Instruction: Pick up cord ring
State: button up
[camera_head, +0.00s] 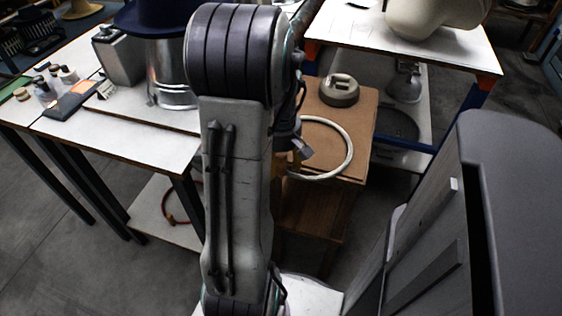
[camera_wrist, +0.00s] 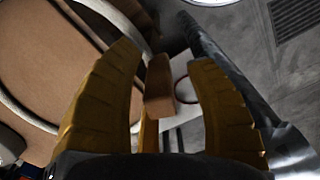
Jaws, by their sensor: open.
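The cord ring, a pale off-white hoop, lies on the brown wooden stand (camera_head: 350,105), partly hidden behind my arm in the head view (camera_head: 348,150). In the wrist view, parts of the cord ring (camera_wrist: 22,112) curve across the left side, over the brown top. My gripper has yellow fingers, spread apart with nothing visible held between them in the wrist view (camera_wrist: 165,58). Its left finger overlaps part of the ring in the picture; I cannot tell whether they touch. In the head view the gripper is mostly hidden behind my arm.
A grey-beige weight with a handle (camera_head: 339,90) sits at the back of the stand. A white table (camera_head: 150,140) with a metal cylinder (camera_head: 172,75) and a dark blue hat (camera_head: 160,17) is at left. Another white table (camera_head: 450,55) is behind. A reddish ring (camera_head: 170,212) lies low at left.

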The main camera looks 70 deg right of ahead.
jog(key=shift+o, duration=0.2)
grip_shut()
dwell(0.4)
